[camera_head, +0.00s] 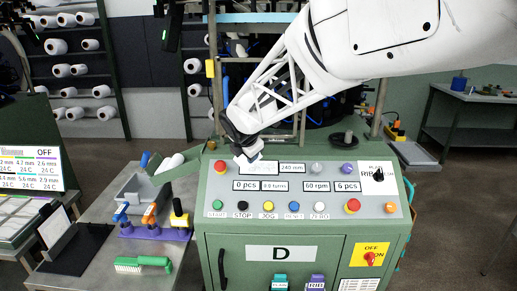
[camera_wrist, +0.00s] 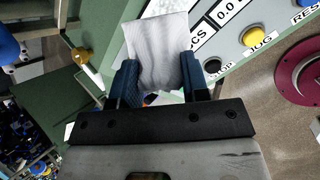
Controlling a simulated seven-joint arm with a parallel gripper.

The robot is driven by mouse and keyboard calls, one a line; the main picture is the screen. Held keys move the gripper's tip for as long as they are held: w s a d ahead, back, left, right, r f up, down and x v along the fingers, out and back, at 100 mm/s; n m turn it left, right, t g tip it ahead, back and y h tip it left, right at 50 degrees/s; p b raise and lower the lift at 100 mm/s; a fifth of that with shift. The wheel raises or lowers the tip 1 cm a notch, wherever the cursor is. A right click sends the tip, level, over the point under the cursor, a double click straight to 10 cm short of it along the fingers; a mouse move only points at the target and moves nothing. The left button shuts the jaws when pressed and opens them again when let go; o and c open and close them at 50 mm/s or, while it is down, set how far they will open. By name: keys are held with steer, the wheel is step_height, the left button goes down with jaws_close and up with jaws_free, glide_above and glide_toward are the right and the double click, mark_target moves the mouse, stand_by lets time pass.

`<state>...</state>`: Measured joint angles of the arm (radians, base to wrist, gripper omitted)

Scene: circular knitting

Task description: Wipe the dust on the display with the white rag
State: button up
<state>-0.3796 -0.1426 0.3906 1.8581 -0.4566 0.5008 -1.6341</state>
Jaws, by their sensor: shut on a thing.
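My gripper (camera_wrist: 160,78) is shut on a white rag (camera_wrist: 158,42), held between its two blue fingers in the wrist view. In the head view my gripper (camera_head: 243,150) is above the upper left of the green control panel, with the white rag partly visible at its tip. The panel has several white displays. One reads "60 rpm" (camera_head: 316,186), one "6 pcs" (camera_head: 347,186), one "0 pcs" (camera_head: 246,185). Whether the rag touches the panel is unclear.
Coloured buttons and knobs stand out around the displays, including a red knob (camera_head: 220,167) and a black selector (camera_head: 378,175). A grey table (camera_head: 100,262) at left holds a green brush (camera_head: 143,264) and a purple tool holder (camera_head: 155,232). Yarn shelves stand behind.

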steer(key=shift+f, duration=0.1)
stand_by(0.3)
steer(key=shift+x, duration=2.9)
steer(key=shift+w+f, duration=0.45)
steer(key=shift+f, duration=0.05)
steer(key=shift+d, duration=0.2)
steer(key=shift+d+r, duration=0.1)
steer(key=shift+d, duration=1.9)
steer(key=shift+d, duration=0.1)
steer(key=shift+d+f, duration=0.2)
steer(key=shift+d, duration=1.9)
steer(key=shift+a, duration=0.1)
